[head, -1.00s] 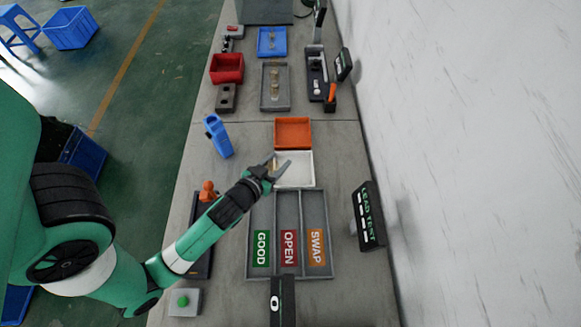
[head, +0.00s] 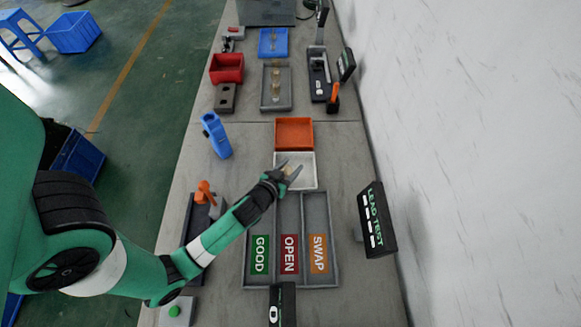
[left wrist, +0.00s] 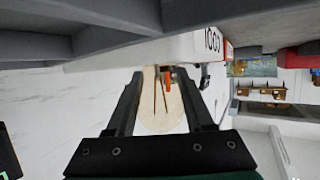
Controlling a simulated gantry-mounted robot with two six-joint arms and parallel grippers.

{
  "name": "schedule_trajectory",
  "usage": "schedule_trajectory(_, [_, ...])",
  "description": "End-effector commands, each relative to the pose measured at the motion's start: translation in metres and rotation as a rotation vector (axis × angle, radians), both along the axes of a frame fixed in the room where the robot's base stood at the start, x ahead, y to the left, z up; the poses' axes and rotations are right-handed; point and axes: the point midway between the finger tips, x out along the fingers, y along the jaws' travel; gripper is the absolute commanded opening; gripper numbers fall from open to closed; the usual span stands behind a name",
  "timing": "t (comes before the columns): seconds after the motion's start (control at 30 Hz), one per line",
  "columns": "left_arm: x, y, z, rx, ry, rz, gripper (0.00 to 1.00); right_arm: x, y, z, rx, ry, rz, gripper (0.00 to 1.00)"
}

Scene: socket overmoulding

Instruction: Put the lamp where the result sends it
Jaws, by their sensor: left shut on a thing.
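My left gripper (head: 288,174) is shut on the lamp, above the white tray. The lamp shows in the left wrist view as a pale cream piece (left wrist: 152,118) between the fingers, with two thin dark leads. In the head view it is small and hard to make out. The grey three-lane sorter has lanes labelled GOOD (head: 259,254), OPEN (head: 289,254) and SWAP (head: 318,254); all look empty. The LEAD TEST display (head: 376,220) on the right shows white bars and no readable result word. My right gripper is not in view.
The white tray (head: 309,183) adjoins an orange bin (head: 294,133). A blue device (head: 216,135) stands to the left. A dark fixture with an orange handle (head: 204,190) is partly behind my arm. A counter display (head: 282,304) reading 0 stands at the front.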

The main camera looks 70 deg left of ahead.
Motion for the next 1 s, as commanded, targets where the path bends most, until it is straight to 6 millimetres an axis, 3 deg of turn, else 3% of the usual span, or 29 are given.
schedule_trajectory(0.07, [0.000,0.000,-0.004,0.000,0.000,0.000,0.00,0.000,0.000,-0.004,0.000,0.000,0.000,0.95])
schedule_trajectory(0.1, [0.000,0.000,-0.004,-0.001,0.001,0.000,0.56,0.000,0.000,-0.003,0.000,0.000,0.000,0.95])
schedule_trajectory(0.27, [0.000,0.000,-0.003,-0.001,0.001,0.000,0.83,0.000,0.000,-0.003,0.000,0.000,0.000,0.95])
schedule_trajectory(0.63, [-0.002,-0.002,0.003,-0.001,0.002,-0.001,0.83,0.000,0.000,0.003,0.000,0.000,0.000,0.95])
schedule_trajectory(1.0, [-0.060,-0.052,0.031,-0.001,0.004,-0.006,0.83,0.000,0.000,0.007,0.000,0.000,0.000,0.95])
